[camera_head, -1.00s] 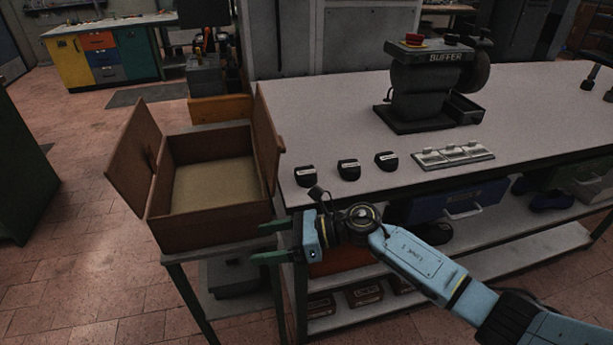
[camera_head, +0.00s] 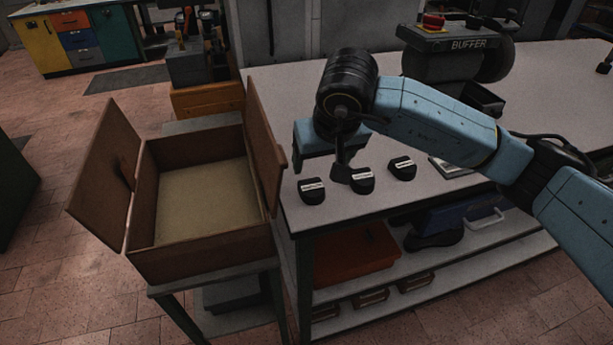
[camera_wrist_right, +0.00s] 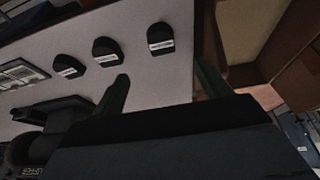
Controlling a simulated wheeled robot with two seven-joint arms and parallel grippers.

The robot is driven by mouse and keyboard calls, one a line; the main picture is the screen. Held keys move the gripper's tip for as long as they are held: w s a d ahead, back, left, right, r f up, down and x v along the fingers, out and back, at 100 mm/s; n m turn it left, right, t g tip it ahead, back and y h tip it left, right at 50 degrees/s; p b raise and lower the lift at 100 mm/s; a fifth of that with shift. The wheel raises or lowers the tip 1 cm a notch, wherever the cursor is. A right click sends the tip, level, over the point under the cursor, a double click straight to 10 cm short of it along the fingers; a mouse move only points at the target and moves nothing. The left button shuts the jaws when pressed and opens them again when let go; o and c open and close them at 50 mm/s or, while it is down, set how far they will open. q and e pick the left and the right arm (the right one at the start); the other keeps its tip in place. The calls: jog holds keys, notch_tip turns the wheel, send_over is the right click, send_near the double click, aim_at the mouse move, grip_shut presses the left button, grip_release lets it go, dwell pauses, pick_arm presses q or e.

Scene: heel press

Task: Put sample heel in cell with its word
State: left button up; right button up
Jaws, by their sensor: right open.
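Three dark heels with white labels stand in a row on the bench: the left heel (camera_head: 311,190), the middle heel (camera_head: 362,182) and the right heel (camera_head: 402,168). The label words are too small to read. In the right wrist view the left heel (camera_wrist_right: 160,40) lies beyond the gap between the fingers, with the middle heel (camera_wrist_right: 106,52) and right heel (camera_wrist_right: 68,66) to its left. The celled metal tray (camera_head: 450,168) is partly hidden by my right arm; it also shows in the wrist view (camera_wrist_right: 22,76). My right gripper (camera_head: 318,142) is open and empty, above the heels' left end.
An open brown box (camera_head: 205,250) on a stand adjoins the bench's left end, its raised right flap (camera_head: 264,145) close to my right gripper. The buffer machine (camera_head: 450,65) stands behind my right arm. The bench top (camera_head: 560,85) is clear at the right.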

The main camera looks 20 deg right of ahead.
send_near(312, 187)
notch_tip(312, 187, down, 3)
jog(key=shift+w+d+r, duration=0.1)
jog(key=shift+w, duration=0.05)
jog(key=shift+x, duration=0.95)
jog(key=x, duration=0.3)
jog(key=shift+w+p, duration=0.35)
jog(key=shift+w, duration=0.05)
jog(key=shift+w+f, duration=0.1)
jog(key=shift+f, duration=0.2)
jog(key=shift+c, duration=0.6)
jog(key=c, duration=1.1)
pick_arm(q)
jog(key=s, duration=0.3)
jog(key=shift+s+r+g, duration=0.2)
jog(key=shift+s+g, duration=0.1)
jog(key=shift+s, duration=0.1)
pick_arm(e)
jog(key=shift+o, duration=0.2)
jog(key=shift+r, duration=0.2)
